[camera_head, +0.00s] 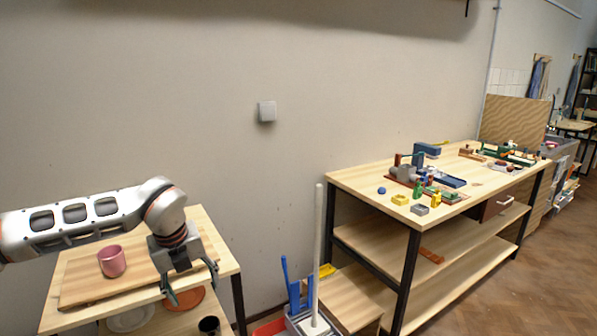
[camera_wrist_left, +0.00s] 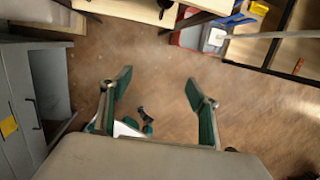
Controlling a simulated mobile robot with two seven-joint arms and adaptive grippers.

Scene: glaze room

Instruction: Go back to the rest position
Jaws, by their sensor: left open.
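My left gripper (camera_head: 192,284) hangs from the left arm and points down, in front of the small wooden table (camera_head: 75,270) at the lower left. Its fingers are spread with nothing between them. In the left wrist view the open fingers (camera_wrist_left: 160,90) show against bare wooden floor. A pink cup (camera_head: 112,261) stands upright on a board on the small table, left of the gripper and apart from it. My right gripper is in neither view.
A long workbench (camera_head: 350,180) at the right holds blocks and several small coloured items. Between the tables stand a blue-handled tool (camera_head: 285,270) and a white pole (camera_head: 317,240). A grey cabinet (camera_wrist_left: 18,90) is at the left of the wrist view. Floor (camera_head: 540,250) is clear at the right.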

